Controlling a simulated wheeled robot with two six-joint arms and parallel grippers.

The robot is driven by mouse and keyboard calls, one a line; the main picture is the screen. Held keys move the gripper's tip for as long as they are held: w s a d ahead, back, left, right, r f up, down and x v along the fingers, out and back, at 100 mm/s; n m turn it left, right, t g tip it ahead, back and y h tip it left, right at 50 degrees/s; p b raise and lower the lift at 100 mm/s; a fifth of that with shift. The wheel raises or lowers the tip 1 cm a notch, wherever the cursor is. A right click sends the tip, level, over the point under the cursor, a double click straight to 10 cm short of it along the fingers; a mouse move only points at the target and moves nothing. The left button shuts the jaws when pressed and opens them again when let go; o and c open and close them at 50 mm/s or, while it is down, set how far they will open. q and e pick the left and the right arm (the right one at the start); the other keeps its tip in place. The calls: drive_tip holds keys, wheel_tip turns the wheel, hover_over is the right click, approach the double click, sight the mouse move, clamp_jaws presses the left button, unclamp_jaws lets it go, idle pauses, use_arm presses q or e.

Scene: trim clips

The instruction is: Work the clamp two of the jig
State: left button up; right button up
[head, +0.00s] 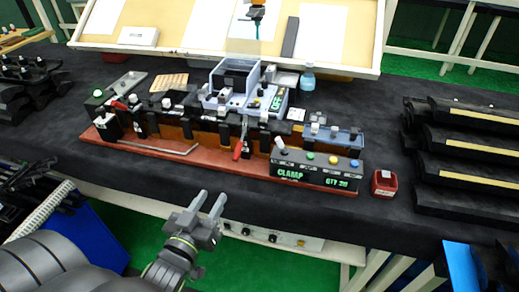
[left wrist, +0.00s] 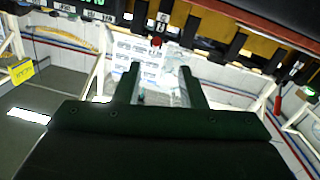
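The jig is a long red-brown base (head: 210,160) on the dark table, carrying a row of black and grey fixtures. A red-handled clamp (head: 238,149) stands at its front middle, handle pointing down. Another red handle (head: 119,105) lies at the left end. I cannot tell which is clamp two. A black control box (head: 315,168) reads "CLAMP" and "QTY 20" and has coloured buttons. My left gripper (head: 211,199) is open and empty in front of the table, short of the jig. Its spread fingers also show in the left wrist view (left wrist: 160,88). My right gripper is not in view.
A small red container (head: 384,183) stands right of the jig. Black racks with pale strips (head: 465,145) fill the right side, and dark parts (head: 30,80) the left. A tool (head: 257,18) hangs above the back board.

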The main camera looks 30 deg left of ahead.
sight(235, 156)
use_arm(q)
drive_tip(key=w+a+p, duration=0.1)
drive_tip(key=w, duration=0.4)
drive_tip(key=w+p, duration=0.1)
drive_tip(key=w, duration=0.5)
drive_tip(key=w+a+r+p, duration=0.1)
drive_tip(key=w, duration=0.5)
drive_tip(key=shift+a+r, duration=0.1)
drive_tip(key=shift+a, duration=0.25)
clamp_jaws()
